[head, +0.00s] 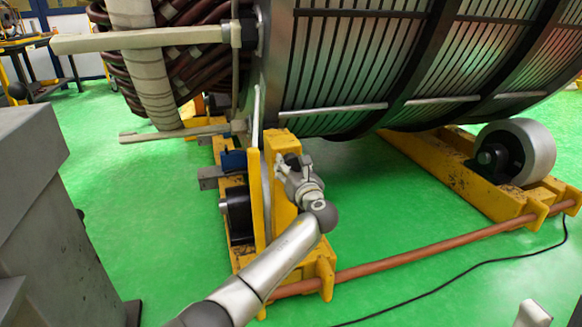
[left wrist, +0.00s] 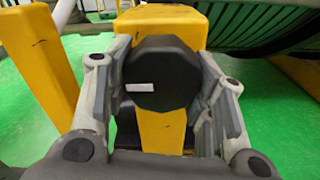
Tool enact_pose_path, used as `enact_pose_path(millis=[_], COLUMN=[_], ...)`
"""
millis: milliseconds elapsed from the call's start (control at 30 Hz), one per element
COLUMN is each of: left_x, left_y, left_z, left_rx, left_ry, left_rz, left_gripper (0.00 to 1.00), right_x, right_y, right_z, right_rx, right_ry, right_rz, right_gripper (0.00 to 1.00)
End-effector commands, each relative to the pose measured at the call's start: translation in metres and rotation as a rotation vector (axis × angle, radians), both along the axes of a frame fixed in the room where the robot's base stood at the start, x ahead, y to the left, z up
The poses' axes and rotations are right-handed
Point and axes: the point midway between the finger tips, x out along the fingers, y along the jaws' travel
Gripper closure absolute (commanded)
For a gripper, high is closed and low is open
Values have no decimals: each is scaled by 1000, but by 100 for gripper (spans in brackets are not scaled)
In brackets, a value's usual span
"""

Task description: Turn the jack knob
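The jack knob (left wrist: 162,78) is a dark, many-sided knob with a small white label. It sits in front of a yellow jack post, which also shows in the head view (head: 283,150). My left gripper (head: 287,163) is at this post in the head view, and its hand hides most of the knob there. In the left wrist view the gripper's two grey finger pads (left wrist: 163,85) stand on either side of the knob, close against its edges with no clear gap. A pale part at the bottom right corner of the head view may belong to my right gripper (head: 533,314); its fingers cannot be made out.
The large stator (head: 350,60) rests above the yellow roller frame (head: 440,160), with a grey roller (head: 522,150) at the right. A reddish rod (head: 430,245) runs low along the front. A black cable (head: 465,270) lies on the open green floor. A grey block (head: 45,210) stands at the left.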

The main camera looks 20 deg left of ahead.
Motion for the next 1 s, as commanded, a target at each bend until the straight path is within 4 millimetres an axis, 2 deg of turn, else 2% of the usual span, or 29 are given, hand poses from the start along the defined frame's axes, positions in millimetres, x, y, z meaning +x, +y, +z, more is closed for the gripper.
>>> enact_pose_path(millis=[100,467,700,800,1000], left_x=[0,0,1,1,2], left_y=[0,-1,-1,-2,-3], left_z=[0,1,1,1,0], left_rx=[0,-65,-209,-287,-446], left_ry=[0,-43,-141,-194,-301], left_rz=[0,-1,0,0,0], left_gripper=[74,74,74,74,74], right_x=[0,0,1,15,21], right_y=[0,0,0,3,5], right_z=[0,5,11,8,6], right_rx=[0,0,-2,-24,-35], right_ry=[0,1,6,75,107], right_rz=[0,0,-1,-6,-8], right_gripper=[60,60,60,60,60])
